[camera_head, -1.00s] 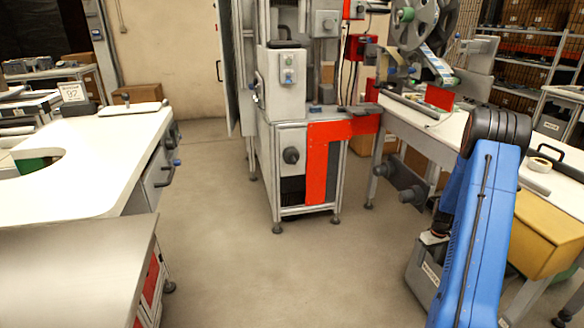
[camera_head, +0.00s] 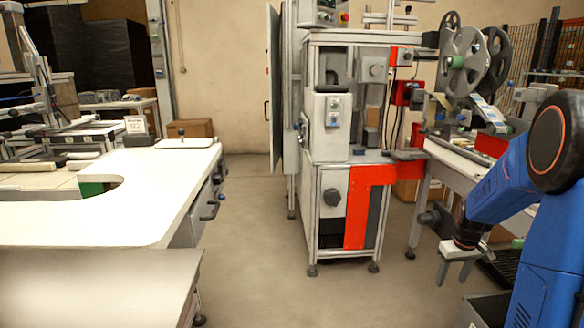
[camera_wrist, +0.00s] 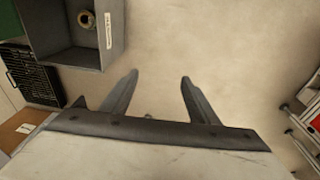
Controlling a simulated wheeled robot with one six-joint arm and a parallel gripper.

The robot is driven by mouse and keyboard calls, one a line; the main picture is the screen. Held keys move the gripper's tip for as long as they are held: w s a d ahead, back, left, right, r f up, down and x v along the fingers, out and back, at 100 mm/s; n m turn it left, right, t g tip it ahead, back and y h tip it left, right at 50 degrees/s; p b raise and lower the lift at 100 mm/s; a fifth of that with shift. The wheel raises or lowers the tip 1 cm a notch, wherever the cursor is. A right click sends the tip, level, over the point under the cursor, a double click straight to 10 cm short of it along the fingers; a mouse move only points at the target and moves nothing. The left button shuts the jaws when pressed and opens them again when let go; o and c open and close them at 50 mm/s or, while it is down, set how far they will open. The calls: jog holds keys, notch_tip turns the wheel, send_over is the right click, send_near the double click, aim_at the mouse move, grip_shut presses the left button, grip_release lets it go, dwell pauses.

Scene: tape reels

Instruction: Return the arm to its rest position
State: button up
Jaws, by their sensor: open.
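My blue arm (camera_head: 500,182) is at the right of the head view, folded with its forearm pointing down and left. My gripper (camera_head: 455,278) hangs at its end, fingers apart and empty, in front of the right-hand bench and above the floor. In the wrist view my gripper (camera_wrist: 158,84) shows two spread grey fingers with only bare floor between them.
A grey bin (camera_wrist: 68,42) holding a tape reel (camera_wrist: 87,19) lies left of the fingers in the wrist view. A machine with a red frame (camera_head: 358,205) stands in the middle. A white table (camera_head: 150,190) is at left. The floor (camera_head: 255,260) between is clear.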

jog(key=s+a+r+t, duration=0.1)
jog(key=s+a+r, duration=0.5)
jog(key=a+r, duration=0.35)
jog(key=s+a+r, duration=0.2)
jog(key=s+a, duration=0.3)
jog(key=s, duration=0.3)
jog(key=s+a+r+t, duration=0.1)
jog(key=s+a+r, duration=0.1)
jog(key=s+a, duration=0.3)
jog(key=s+a+r+t, duration=0.1)
jog(key=s+a, duration=0.4)
jog(key=s, duration=0.6)
jog(key=shift+s+a+r+y, duration=0.3)
jog(key=shift+a+r+y, duration=0.1)
jog(key=shift+r, duration=0.35)
jog(key=shift+d, duration=0.1)
